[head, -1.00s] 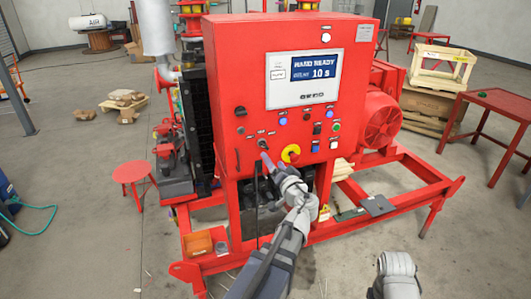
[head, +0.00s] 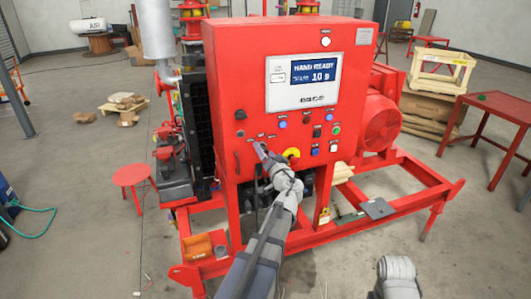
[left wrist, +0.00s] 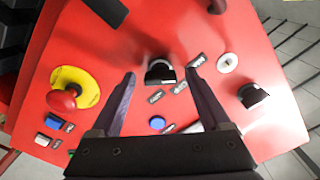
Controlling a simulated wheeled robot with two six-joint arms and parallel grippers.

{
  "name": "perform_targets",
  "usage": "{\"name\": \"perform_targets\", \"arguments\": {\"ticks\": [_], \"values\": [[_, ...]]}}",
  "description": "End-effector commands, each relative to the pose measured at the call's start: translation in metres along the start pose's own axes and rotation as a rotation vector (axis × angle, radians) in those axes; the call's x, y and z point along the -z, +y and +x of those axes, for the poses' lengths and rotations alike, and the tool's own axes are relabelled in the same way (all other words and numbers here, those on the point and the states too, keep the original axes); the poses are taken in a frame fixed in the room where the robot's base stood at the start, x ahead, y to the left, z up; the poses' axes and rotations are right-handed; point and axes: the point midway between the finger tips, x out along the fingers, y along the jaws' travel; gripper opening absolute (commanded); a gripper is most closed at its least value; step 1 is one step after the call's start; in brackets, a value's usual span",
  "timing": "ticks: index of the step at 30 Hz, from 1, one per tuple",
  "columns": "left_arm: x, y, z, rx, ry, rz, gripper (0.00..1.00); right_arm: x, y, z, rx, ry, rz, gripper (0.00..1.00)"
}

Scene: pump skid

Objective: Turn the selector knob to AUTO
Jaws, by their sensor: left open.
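The black selector knob (left wrist: 160,72) is on the red control panel, with small dark labels beside it in the left wrist view. Their lettering is too small to read surely. My left gripper (left wrist: 162,74) is open, its two fingers on either side of the knob with a gap on each side. Whether the fingertips reach past the knob's face I cannot tell. In the head view my left gripper (head: 260,149) is at the lower left of the panel (head: 224,60) and largely covers the knob. The panel's screen (head: 303,76) reads "HAND READY" and "10 s".
A yellow and red emergency stop (left wrist: 66,98) sits beside the left finger; it also shows in the head view (head: 291,156). Another black knob (left wrist: 253,96) and a blue button (left wrist: 157,123) are near. A red skid frame (head: 385,180) extends below the cabinet.

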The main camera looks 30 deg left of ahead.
Motion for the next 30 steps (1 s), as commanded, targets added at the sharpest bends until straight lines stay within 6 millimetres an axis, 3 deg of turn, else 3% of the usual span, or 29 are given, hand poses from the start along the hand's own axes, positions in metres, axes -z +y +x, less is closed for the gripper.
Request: {"name": "perform_targets", "arguments": {"ticks": [6,27,30], "values": [[-0.0002,-0.0002,0.0,0.0,0.0,0.0,0.8,0.0,0.0,0.0,0.0,0.0,0.0,0.0],[-0.0001,-0.0001,-0.0002,0.0,0.0,0.0,0.01,0.0,0.0,0.0,0.0,0.0,0.0,0.0],[-0.0002,0.0,-0.0002,0.0,0.0,0.0,0.0,0.0,0.0,0.0,0.0,0.0,0.0,0.0]]}}
